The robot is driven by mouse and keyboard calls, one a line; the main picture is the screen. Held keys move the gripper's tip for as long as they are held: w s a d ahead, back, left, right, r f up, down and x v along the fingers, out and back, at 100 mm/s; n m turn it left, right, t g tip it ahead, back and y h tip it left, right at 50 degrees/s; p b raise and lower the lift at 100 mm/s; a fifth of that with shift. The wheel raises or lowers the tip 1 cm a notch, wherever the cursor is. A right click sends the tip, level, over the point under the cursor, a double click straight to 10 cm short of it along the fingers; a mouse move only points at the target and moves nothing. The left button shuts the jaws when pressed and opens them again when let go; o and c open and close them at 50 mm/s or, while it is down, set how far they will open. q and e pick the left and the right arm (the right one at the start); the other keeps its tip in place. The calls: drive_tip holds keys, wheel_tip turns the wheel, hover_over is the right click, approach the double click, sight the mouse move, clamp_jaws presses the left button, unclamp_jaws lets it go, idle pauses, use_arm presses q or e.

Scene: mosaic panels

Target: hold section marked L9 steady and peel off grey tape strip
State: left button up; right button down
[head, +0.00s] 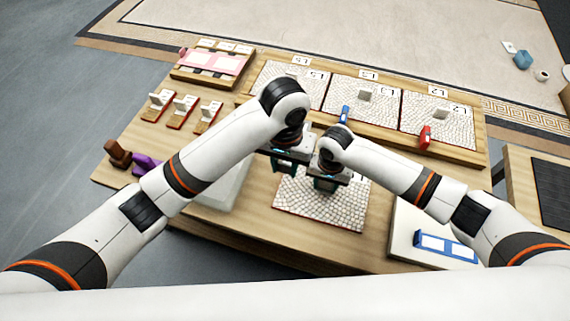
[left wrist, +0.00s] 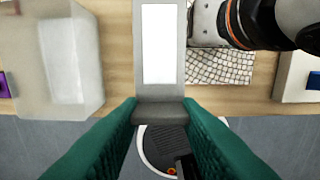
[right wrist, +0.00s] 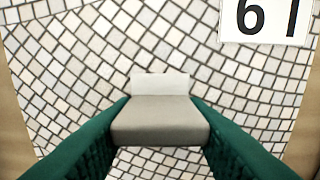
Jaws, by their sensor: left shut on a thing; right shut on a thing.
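The section marked L9 (head: 345,212) is a pale mosaic panel flat on the table, partly hidden by my grippers in the head view. Its label (right wrist: 267,20) appears upside down in the right wrist view. My right gripper (right wrist: 158,104) is shut on a grey block-like grip (right wrist: 158,122) above the panel's tiles. My left gripper (head: 290,160) is shut on the end of the grey tape strip (left wrist: 139,50), which has a white face. The strip lies beside the visible mosaic in the left wrist view; whether any part touches the panel cannot be told.
Three mosaic sections stand in a wooden rack (head: 480,158) behind, with blue (head: 344,115) and red (head: 425,137) pieces at its front. A translucent box (left wrist: 75,60) is left; a white tray (head: 405,225) with a blue windowed piece (head: 445,247) is right.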

use_arm(q)
drive_tip(key=shift+r, duration=1.35)
use_arm(e)
drive_tip(key=c, duration=0.8)
unclamp_jaws()
drive_tip(key=shift+o, duration=0.2)
wheel_tip(320, 180, up, 12)
use_arm(q)
drive_tip(key=shift+s, duration=0.1)
